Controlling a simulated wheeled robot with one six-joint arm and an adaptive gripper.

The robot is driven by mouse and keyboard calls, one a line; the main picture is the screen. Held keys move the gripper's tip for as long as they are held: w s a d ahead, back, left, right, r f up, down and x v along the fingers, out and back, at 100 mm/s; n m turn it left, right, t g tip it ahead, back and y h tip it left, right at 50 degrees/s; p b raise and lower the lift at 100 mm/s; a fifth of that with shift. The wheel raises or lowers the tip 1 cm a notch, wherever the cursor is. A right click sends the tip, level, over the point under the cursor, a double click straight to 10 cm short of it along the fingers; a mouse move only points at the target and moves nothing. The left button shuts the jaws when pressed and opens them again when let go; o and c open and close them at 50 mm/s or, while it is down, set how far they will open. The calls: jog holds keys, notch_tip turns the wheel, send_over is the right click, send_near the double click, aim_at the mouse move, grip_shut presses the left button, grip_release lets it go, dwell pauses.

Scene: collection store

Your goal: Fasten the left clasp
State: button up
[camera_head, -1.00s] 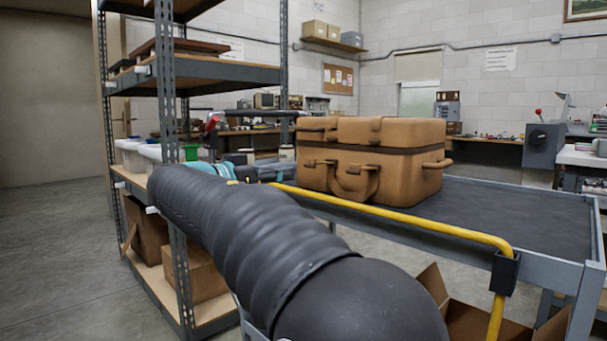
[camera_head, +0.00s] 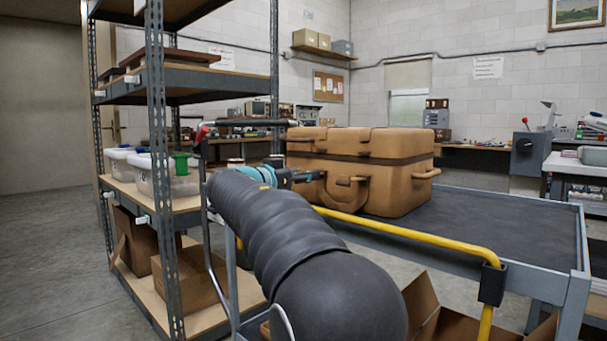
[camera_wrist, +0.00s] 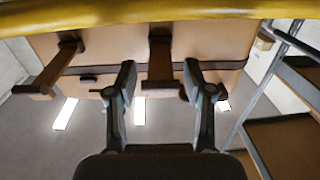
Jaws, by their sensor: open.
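The brown case (camera_head: 405,188) stands on the dark cart top, its lid down on the body along a dark seam. In the head view my gripper (camera_head: 303,176) is at the left part of its front and covers the left clasp there. In the wrist view, which looks upside down, my gripper (camera_wrist: 160,68) is open, its two fingers on either side of a brown clasp (camera_wrist: 160,56) on the case front (camera_wrist: 115,45). I cannot tell whether they touch it. A second, similar brown fitting (camera_wrist: 68,48) sticks out farther left in that view.
A yellow rail (camera_head: 410,233) runs along the near edge of the cart (camera_head: 500,215), below my gripper; it crosses the wrist view's top (camera_wrist: 150,12). A metal shelf unit (camera_head: 158,180) with plastic tubs stands close on the left. The cart top right of the case is clear.

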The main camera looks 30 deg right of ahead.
jog(key=shift+w+d, duration=0.15)
jog(key=shift+d, duration=0.15)
grip_shut()
